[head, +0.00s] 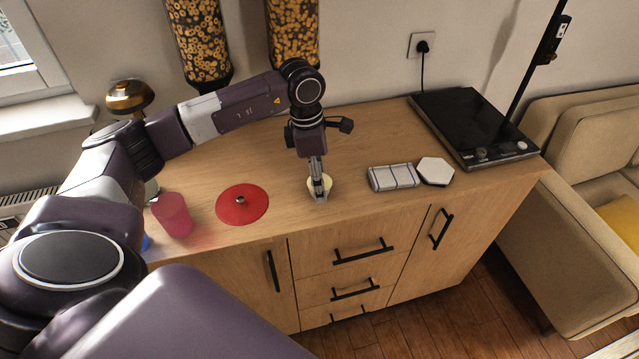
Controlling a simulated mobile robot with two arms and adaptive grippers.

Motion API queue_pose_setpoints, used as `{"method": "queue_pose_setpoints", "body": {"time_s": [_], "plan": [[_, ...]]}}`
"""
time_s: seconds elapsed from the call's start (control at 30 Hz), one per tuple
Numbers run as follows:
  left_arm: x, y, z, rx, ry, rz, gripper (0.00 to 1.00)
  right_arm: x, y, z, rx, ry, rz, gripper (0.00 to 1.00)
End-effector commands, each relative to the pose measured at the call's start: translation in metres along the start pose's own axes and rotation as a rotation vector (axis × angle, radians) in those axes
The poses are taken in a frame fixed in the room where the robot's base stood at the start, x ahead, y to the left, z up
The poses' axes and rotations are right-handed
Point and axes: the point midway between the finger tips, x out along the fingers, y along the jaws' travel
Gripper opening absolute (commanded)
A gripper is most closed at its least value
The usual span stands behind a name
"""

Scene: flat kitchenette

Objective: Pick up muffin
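A small pale yellow thing that may be the muffin (329,184) is at the front middle of the wooden counter, mostly hidden behind my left gripper. My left gripper (319,197) points straight down at it, with its fingers in front of and around it. The fingers look close together, but I cannot tell whether they are touching or gripping it. My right gripper is not in view.
A red disc with a small knob (229,208) and a pink cup (172,217) are left of the gripper. A white ribbed block (393,177), a white hexagon (435,171) and a black hob (465,120) are to the right. Cereal dispensers (200,40) hang behind.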

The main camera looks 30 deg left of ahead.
Motion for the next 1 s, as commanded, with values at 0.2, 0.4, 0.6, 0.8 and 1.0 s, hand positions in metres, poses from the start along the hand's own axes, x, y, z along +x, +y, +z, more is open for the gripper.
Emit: {"method": "queue_pose_setpoints", "body": {"time_s": [0.2, 0.4, 0.6, 0.8, 1.0], "plan": [[0.0, 0.0, 0.0, 0.0, 0.0, 0.0, 0.43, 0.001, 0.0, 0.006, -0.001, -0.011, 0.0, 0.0], [0.0, 0.0, 0.0, 0.001, 0.0, 0.0, 0.21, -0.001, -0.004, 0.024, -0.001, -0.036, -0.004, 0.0], [-0.001, 0.0, 0.0, 0.001, -0.001, 0.0, 0.15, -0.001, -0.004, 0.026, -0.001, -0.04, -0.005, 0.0], [-0.005, 0.0, 0.001, 0.001, -0.001, 0.001, 0.15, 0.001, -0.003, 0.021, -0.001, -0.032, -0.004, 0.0], [-0.027, 0.001, 0.004, 0.002, -0.004, 0.003, 0.15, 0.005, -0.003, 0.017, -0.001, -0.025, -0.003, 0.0]]}}
